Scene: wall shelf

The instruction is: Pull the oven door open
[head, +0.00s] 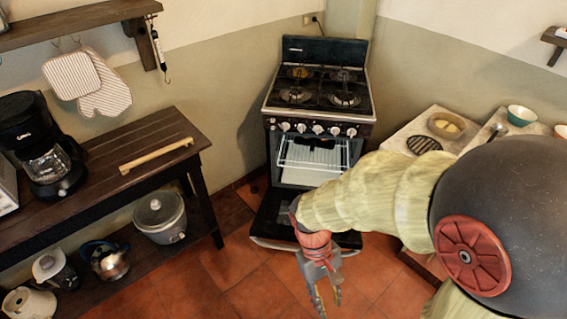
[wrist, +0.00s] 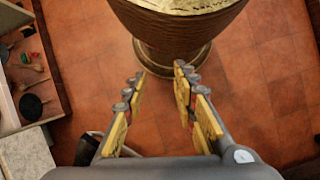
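The oven (head: 315,130) stands against the back wall in the head view, with burners on top and a row of knobs in front. Its oven door (head: 272,212) is folded down, close to level, and the lit inside with a wire rack shows. The pale door handle (head: 268,243) lies along the door's outer edge. My arm hides part of the door and handle. My gripper (head: 328,298) is in front of the door edge, pointing down, apart from the handle. In the wrist view my gripper (wrist: 159,76) has its fingers spread with nothing between them.
A lower shelf holds a rice cooker (head: 160,216) and kettles. A pale counter (head: 425,130) stands at the right. Tiled floor (head: 215,275) is clear in front.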

